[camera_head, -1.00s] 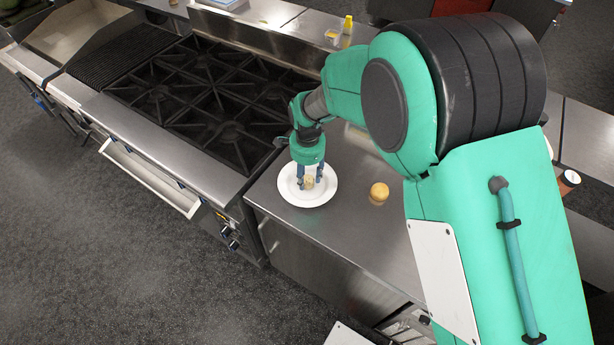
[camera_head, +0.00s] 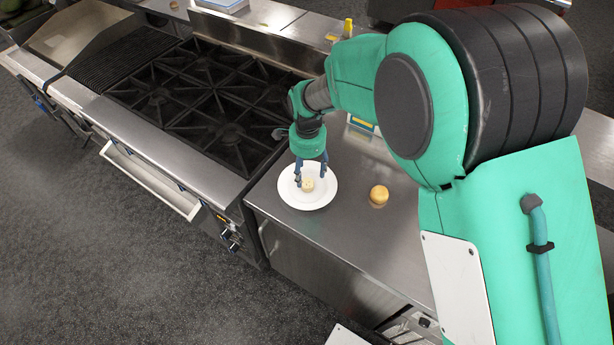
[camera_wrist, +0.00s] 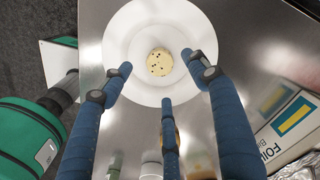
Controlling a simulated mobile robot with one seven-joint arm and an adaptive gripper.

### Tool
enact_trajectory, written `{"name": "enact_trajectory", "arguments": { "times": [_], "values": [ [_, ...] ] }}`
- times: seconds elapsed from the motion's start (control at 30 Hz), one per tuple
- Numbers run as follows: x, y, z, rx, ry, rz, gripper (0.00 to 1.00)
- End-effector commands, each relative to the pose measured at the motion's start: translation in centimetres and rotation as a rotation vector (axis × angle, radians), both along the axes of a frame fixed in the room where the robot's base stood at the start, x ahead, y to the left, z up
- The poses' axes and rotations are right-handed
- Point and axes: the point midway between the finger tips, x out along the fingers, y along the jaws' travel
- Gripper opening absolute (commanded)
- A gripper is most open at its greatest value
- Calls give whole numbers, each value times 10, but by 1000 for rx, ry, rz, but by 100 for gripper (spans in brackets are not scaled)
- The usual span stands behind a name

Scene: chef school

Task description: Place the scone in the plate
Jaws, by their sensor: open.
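The scone (camera_head: 308,185), small, pale and dotted with dark bits, rests on the white plate (camera_head: 292,198) on the steel counter. In the wrist view the scone (camera_wrist: 159,61) lies near the middle of the plate (camera_wrist: 125,40). My gripper (camera_head: 311,170) is just above the plate, over the scone. In the wrist view its blue fingers (camera_wrist: 160,88) are spread apart, with the scone clear beyond their tips and nothing held.
A round, tan bun-like item (camera_head: 379,194) sits on the counter right of the plate. A stove with black grates (camera_head: 205,95) adjoins on the left. A foil box (camera_wrist: 291,125) shows in the wrist view. Bare counter (camera_head: 345,235) lies in front of the plate.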

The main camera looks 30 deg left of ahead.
Motion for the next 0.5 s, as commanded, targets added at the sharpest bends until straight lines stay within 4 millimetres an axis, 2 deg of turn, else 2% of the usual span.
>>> {"name": "enact_trajectory", "arguments": {
  "times": [0.1,0.3,0.5],
  "values": [
    [0,1,23,3,-2,0,60],
    [0,0,54,2,-1,0,60],
    [0,0,71,0,0,0,60]
  ]
}}
